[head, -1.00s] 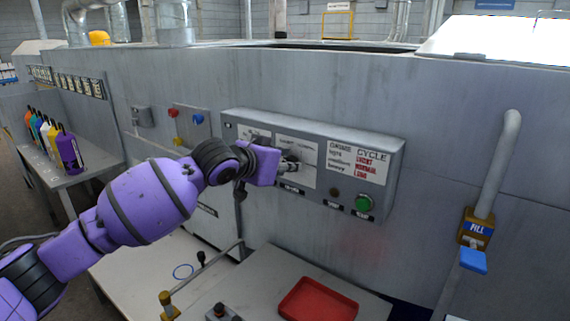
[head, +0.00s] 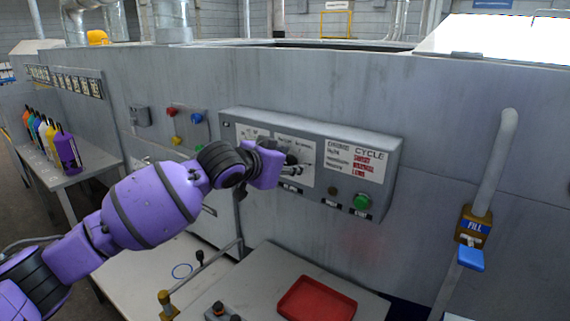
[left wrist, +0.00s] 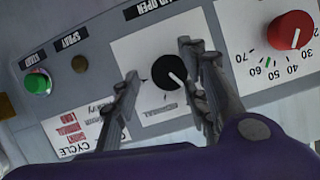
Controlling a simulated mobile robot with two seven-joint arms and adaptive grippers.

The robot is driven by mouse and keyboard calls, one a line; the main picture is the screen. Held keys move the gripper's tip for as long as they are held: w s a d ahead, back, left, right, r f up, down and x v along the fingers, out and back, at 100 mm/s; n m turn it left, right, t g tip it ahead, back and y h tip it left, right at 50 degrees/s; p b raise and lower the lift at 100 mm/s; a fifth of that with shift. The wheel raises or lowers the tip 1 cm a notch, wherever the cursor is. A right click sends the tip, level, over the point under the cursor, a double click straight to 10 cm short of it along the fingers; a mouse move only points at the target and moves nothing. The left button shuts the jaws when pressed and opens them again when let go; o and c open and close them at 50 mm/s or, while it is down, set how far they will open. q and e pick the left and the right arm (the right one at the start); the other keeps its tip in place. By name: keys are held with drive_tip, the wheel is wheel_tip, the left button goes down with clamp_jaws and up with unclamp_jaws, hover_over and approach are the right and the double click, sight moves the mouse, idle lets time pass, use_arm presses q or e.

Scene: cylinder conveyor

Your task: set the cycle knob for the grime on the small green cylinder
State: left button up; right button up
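The black cycle knob (left wrist: 168,72) sits on a white dial plate in the left wrist view, which shows the panel upside down. Its white pointer line aims to the lower right of that picture; a label reading NORMAL is below it. My left gripper (left wrist: 160,61) is open, with one finger on each side of the knob and gaps visible. In the head view my left gripper (head: 294,168) is at the middle of the control panel (head: 230,120). The grime and cycle chart (head: 355,163) is right of it. I see no small green cylinder. My right gripper is out of view.
A red knob (left wrist: 292,32) with a numbered scale is beside the dial. A green button (head: 362,202) is lower right on the panel. A red tray (head: 316,299) lies on the table below. A blue-handled fill valve (head: 470,257) is at the right. Several bottles (head: 67,153) stand left.

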use_arm(q)
drive_tip(key=shift+w+a, duration=0.15)
idle(0.3)
drive_tip(key=shift+s+a+r, duration=0.15)
drive_tip(key=shift+s+a, duration=0.05)
drive_tip(key=shift+s, duration=0.15)
drive_tip(key=v, duration=1.1)
